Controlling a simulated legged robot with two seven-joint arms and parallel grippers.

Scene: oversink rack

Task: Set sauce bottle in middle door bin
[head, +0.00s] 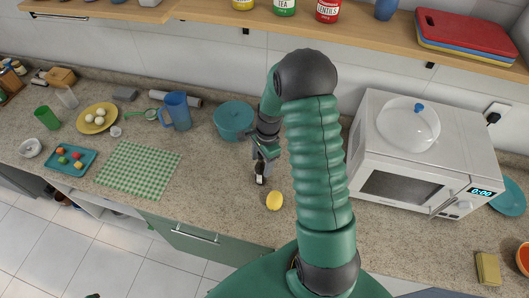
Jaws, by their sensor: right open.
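A small dark bottle (260,177), which looks like the sauce bottle, stands on the speckled counter near the middle of the view. My right gripper (261,160) is open, pointing down at the bottle's top, with its fingers close around or beside it. I cannot tell whether they touch it. My right arm hides part of the counter and wall behind it. No door bin shows in this view. My left gripper does not show.
A yellow lemon (274,201) lies just in front of the bottle. A teal pot (234,121) and blue pitcher (177,111) stand to the left, a white microwave (465,148) to the right. A shelf (385,36) runs overhead. The checked cloth (138,170) is bare.

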